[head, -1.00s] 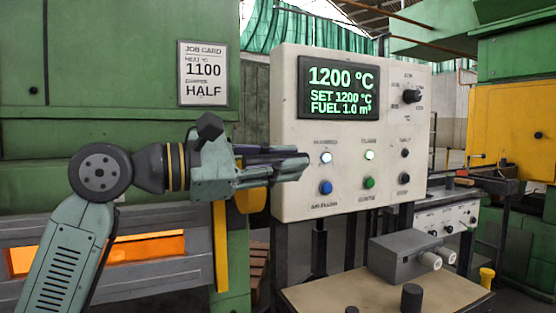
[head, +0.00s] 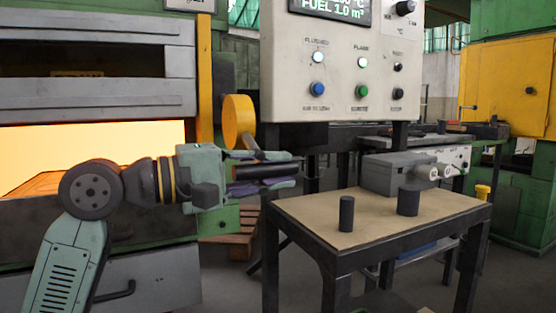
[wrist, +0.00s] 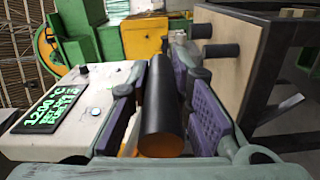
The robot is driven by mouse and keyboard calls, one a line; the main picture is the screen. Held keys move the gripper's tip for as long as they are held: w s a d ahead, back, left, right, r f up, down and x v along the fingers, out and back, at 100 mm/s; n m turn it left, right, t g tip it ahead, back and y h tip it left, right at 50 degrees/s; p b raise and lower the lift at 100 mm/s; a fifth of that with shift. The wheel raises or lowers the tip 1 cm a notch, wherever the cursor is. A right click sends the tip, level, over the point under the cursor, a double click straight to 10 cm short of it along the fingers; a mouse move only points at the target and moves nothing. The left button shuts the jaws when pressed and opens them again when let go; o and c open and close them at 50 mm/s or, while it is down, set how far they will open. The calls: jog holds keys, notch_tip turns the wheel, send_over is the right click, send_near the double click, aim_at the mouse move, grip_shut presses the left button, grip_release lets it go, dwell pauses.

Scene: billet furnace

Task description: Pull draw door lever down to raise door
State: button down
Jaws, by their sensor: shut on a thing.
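The door lever shows a black cylindrical handle (head: 266,171) on a short grey arm from a yellow round hub (head: 238,121) beside the furnace. My gripper (head: 280,171) is shut on this handle, below the hub. In the wrist view the black handle (wrist: 160,105) with an orange end lies between the purple finger pads of my gripper (wrist: 165,80). The furnace door (head: 85,100) stands raised above a wide, glowing opening (head: 90,155). My arm covers the lower right part of the opening.
The control panel (head: 340,95) hangs above and right of my gripper. A table (head: 300,212) with two black cylinders (head: 346,213) and a grey box (head: 390,175) stands to the right. A wooden pallet (head: 232,240) lies on the floor behind.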

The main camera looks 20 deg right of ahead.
jog(key=shift+m, duration=0.3)
jog(key=shift+w+f+b, duration=0.4)
jog(key=shift+w+f, duration=0.05)
jog(key=shift+f, duration=0.35)
jog(key=shift+w+f+b, duration=0.35)
jog(key=shift+w+f, duration=0.05)
jog(key=shift+f, duration=0.35)
jog(key=shift+w+f+b, duration=0.4)
jog(key=shift+w+f, duration=0.05)
jog(key=shift+f, duration=0.45)
jog(key=c, duration=1.4)
grip_release()
jog(key=shift+w, duration=0.15)
jog(key=shift+c, duration=0.2)
jog(key=shift+a, duration=0.1)
jog(key=a, duration=1.2)
jog(key=shift+s, duration=0.25)
